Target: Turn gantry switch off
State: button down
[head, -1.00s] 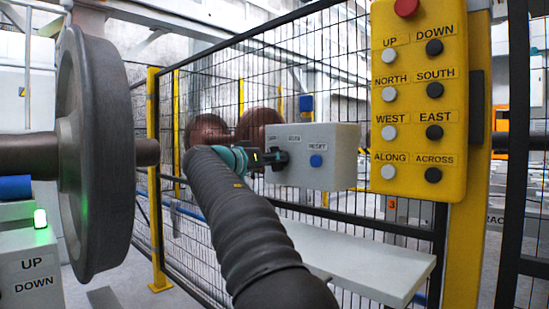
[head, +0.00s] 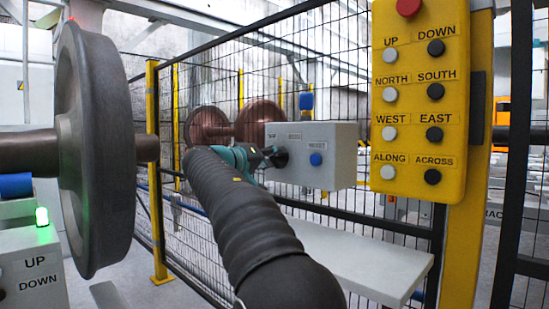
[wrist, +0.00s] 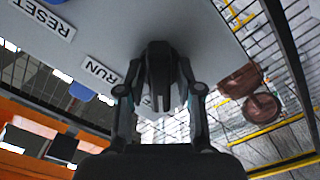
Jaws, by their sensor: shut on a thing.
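The grey control box (head: 335,140) stands in front of the mesh fence, with a row of small labels and a blue button (head: 316,159) on its face. My gripper (head: 275,157) is at the left part of that face, shut on the dark gantry switch. In the wrist view my gripper (wrist: 160,100) has its fingers closed against the box face (wrist: 130,30), beside the RUN label (wrist: 101,73). The fingers hide most of the switch, so its setting cannot be read. The RESET label (wrist: 40,18) is farther left there.
A yellow button panel (head: 420,100) with a red button on top stands close on the right. A large wheel (head: 95,150) on an axle is on the left. A pale shelf (head: 360,265) lies below the box. Brown wheels (head: 207,125) show beyond the fence.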

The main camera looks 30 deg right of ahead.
jog(key=c, duration=1)
grip_release()
jog(key=shift+c, duration=0.2)
jog(key=v, duration=1.2)
